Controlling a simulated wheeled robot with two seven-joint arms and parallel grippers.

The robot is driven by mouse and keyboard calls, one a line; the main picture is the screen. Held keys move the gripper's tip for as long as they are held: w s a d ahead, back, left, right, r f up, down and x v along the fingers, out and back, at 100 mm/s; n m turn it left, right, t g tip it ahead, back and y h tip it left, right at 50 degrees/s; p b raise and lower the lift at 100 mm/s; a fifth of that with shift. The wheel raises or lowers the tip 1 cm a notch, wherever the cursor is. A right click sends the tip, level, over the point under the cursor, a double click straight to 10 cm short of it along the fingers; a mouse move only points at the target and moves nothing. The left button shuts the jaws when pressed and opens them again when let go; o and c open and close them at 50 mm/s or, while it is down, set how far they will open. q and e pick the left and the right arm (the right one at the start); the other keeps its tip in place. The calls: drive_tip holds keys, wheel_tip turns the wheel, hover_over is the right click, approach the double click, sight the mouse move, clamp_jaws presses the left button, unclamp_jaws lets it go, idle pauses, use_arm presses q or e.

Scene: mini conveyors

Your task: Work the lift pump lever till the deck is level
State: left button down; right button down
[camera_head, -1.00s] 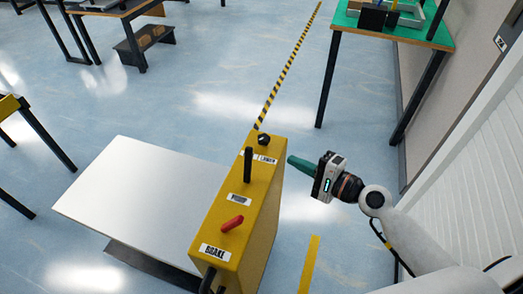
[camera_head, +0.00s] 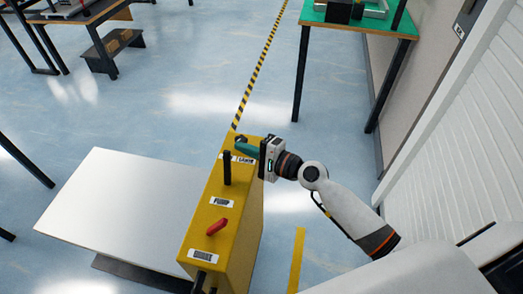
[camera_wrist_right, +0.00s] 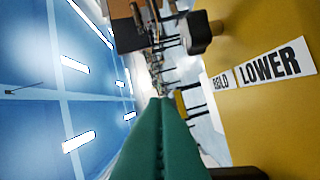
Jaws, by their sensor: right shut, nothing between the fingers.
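The yellow pump console (camera_head: 235,215) stands beside the flat white lift deck (camera_head: 125,205). The black pump lever (camera_head: 227,168) stands upright on the console top, by the PUMP label (camera_head: 220,202). A red brake lever (camera_head: 217,227) lies nearer me. My right gripper (camera_head: 240,147) is shut and empty. Its green fingers are over the console's far end, beyond the pump lever and apart from it, close to the black lowering knob (camera_head: 240,138). In the right wrist view, the green fingers (camera_wrist_right: 160,140) point past the LOWER label (camera_wrist_right: 270,65). My left gripper is out of view.
A green-topped table (camera_head: 375,25) stands at the back right, and a white ribbed wall (camera_head: 470,130) runs along the right. A striped floor line (camera_head: 262,60) runs away behind the console. A black step (camera_head: 112,45) sits back left. Open floor lies between.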

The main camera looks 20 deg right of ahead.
sight(227, 169)
drive_tip(key=shift+s+a+r+p, duration=0.25)
drive_tip(key=shift+s+a+p, duration=0.1)
drive_tip(key=shift+a+p, duration=0.2)
drive_tip(key=shift+s+a+r+p, duration=0.2)
drive_tip(key=shift+s+a+p, duration=0.2)
drive_tip(key=shift+a, duration=0.15)
drive_tip(key=shift+s+a+r, duration=0.1)
drive_tip(key=shift+s+a, duration=0.25)
drive_tip(key=shift+s, duration=0.1)
